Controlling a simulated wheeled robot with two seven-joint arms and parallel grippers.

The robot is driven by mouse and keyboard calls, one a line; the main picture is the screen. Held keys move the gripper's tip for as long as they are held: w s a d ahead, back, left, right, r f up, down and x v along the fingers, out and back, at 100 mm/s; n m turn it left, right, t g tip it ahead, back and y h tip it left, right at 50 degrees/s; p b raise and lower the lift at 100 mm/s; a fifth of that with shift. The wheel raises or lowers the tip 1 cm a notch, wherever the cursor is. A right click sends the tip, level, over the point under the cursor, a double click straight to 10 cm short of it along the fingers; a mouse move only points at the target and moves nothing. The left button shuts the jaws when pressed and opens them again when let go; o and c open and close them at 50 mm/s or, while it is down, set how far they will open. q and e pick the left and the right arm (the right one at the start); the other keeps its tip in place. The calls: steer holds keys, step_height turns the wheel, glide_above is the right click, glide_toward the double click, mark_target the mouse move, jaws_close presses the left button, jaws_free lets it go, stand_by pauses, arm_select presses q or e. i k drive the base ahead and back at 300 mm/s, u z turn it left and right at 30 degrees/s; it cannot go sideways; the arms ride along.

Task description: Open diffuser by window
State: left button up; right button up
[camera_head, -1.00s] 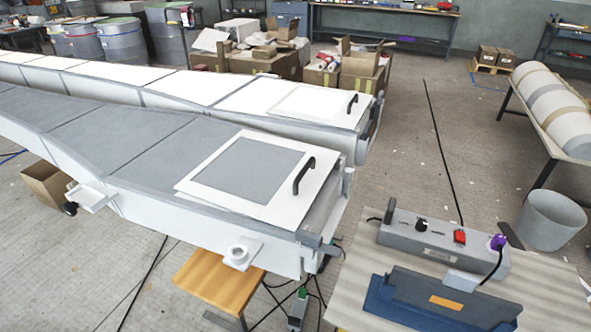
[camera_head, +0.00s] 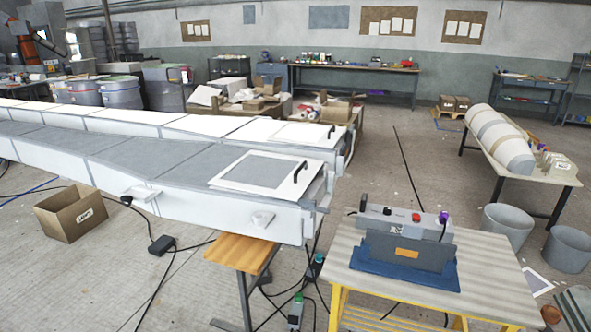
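Two long white duct-like bodies, which may be the diffusers, run side by side from the left towards the middle. The near one (camera_head: 225,206) has a grey top and a square white-framed lid panel (camera_head: 266,171) with a black handle (camera_head: 299,171) at its right end. The far one (camera_head: 215,128) has a white top and a pale lid (camera_head: 303,134) with a black handle (camera_head: 331,131). Both lids lie flat on their bodies. No window shows, so I cannot tell which is meant. Neither gripper is in view.
A yellow-legged table (camera_head: 480,262) at the front right carries a grey control box (camera_head: 403,222) and a blue-based device (camera_head: 403,277). A wooden stool (camera_head: 240,252), an open carton (camera_head: 70,213) and cables on the floor lie near the near body.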

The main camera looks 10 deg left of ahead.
mark_target(286, 179)
steer(key=u, duration=0.6)
steer(key=i, duration=0.55)
steer(key=u, duration=0.5)
